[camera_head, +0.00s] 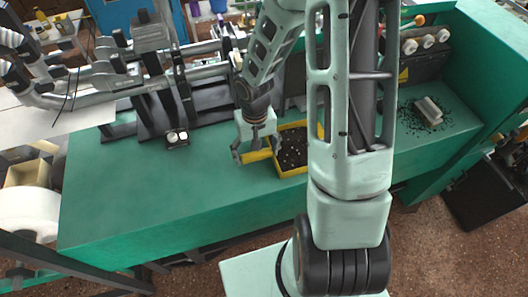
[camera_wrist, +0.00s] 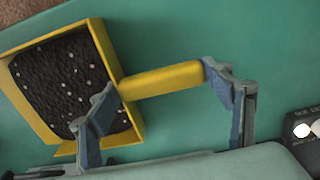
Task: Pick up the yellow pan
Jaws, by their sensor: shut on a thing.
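The yellow pan (camera_head: 276,158) is on the green bench in the head view, partly hidden behind my arm. It is a square tray with a yellow rim and a yellow handle, holding dark material with small pale specks. In the wrist view the pan (camera_wrist: 104,52) is at the left, and its handle (camera_wrist: 160,81) reaches right between my fingers. My gripper (camera_head: 256,151) is at the handle, left of the tray. In the wrist view my gripper (camera_wrist: 165,105) has one finger at each end of the handle, shut on it lengthwise. I cannot tell whether the pan is clear of the bench.
The green bench top (camera_head: 150,205) is clear to the left and front. A small dark block with pale round pieces (camera_head: 177,138) lies left of my gripper. Grey machinery (camera_head: 165,85) stands behind. A pale brush-like block (camera_head: 428,112) lies among dark scraps at the right.

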